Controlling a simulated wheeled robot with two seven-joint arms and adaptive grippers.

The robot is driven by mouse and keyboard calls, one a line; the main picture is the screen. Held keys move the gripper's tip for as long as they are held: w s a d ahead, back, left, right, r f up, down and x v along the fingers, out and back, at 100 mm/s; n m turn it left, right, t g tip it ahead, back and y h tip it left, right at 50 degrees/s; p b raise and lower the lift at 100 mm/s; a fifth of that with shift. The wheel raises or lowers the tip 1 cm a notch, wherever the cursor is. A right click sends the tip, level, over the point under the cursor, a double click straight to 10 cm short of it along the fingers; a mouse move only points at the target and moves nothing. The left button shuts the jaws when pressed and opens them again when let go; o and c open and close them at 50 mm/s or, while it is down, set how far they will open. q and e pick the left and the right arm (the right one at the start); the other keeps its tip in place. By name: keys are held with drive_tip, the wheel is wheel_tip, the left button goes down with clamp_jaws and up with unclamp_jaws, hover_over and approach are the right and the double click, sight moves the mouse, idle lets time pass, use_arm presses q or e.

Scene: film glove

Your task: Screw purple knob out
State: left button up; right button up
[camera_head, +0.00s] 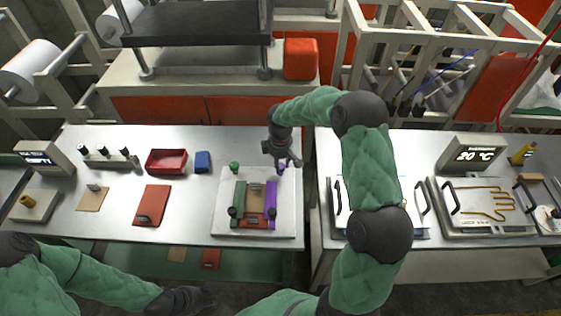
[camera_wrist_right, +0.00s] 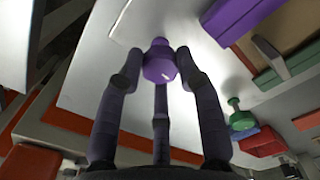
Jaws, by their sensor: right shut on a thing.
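The purple knob (camera_head: 281,168) is at the back right of the white plate (camera_head: 225,226). In the right wrist view the purple knob (camera_wrist_right: 158,66) is held between the dark fingers of my right gripper (camera_wrist_right: 160,80), with the plate behind it. I cannot tell whether the knob touches the plate. In the head view my right gripper (camera_head: 284,160) reaches down over the knob from behind. My left gripper (camera_head: 188,300) is low at the front edge of the picture, away from the bench, and its fingers are not clear.
A green knob (camera_head: 234,167) stands on the plate's back left. A purple bar (camera_head: 271,195), a green bar (camera_head: 239,194) and dark knobs are on the plate. A red tray (camera_head: 166,161) and a blue block (camera_head: 202,162) lie left.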

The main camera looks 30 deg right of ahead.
drive_tip(key=shift+n, duration=0.7)
drive_tip(key=shift+f, duration=0.1)
drive_tip(key=o, duration=1.2)
drive_tip(key=shift+c, duration=0.2)
wheel_tip(320, 180, up, 12)
